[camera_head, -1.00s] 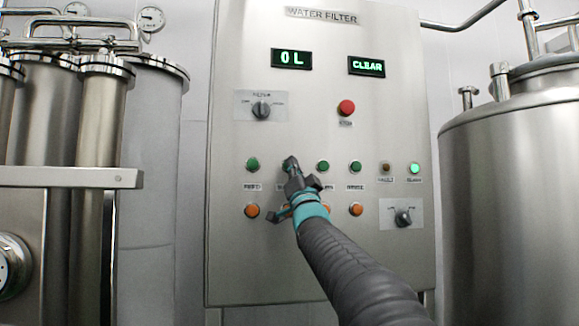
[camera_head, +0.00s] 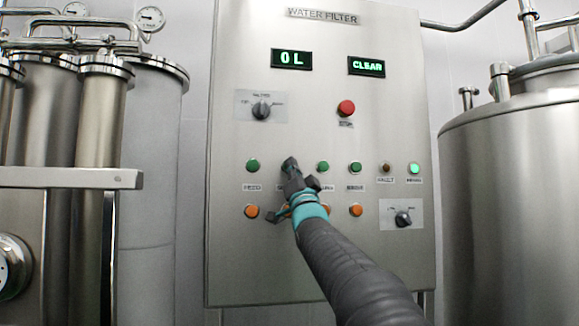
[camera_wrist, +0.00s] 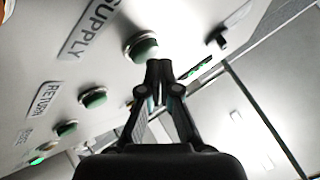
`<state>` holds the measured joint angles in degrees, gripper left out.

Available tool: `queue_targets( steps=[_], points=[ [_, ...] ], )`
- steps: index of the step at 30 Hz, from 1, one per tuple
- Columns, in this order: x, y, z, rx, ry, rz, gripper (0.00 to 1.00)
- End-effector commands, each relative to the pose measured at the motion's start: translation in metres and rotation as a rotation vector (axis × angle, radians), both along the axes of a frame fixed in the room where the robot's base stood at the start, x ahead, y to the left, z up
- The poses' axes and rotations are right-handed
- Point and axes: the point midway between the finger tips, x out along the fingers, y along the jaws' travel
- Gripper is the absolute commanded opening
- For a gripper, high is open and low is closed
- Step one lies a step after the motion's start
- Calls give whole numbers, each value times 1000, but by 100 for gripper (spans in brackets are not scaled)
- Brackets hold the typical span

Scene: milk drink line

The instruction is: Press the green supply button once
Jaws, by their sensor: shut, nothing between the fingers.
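The green supply button (camera_wrist: 142,47) shows in the wrist view beside the label SUPPLY (camera_wrist: 88,30). In the head view it is hidden behind my gripper (camera_head: 290,163), in the gap of the green button row. My gripper is shut and empty, pointing at the panel. In the wrist view its fingertips (camera_wrist: 165,66) sit right at the lower edge of the supply button. I cannot tell whether they touch it.
The WATER FILTER panel (camera_head: 230,130) carries other green buttons (camera_head: 322,167) close by, orange buttons (camera_head: 251,211) below and a red button (camera_head: 346,107) above. Displays read 0 L (camera_head: 291,59) and CLEAR (camera_head: 366,66). Steel tanks (camera_head: 510,200) flank the panel.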

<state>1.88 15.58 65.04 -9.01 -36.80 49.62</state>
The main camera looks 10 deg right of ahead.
Motion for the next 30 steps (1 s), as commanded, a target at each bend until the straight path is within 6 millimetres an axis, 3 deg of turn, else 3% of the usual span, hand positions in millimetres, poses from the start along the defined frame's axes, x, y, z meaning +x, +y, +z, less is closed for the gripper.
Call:
queue_targets(
  steps=[30],
  points=[
    [9, 0, 0, -1, 1, 0, 0]
  ],
)
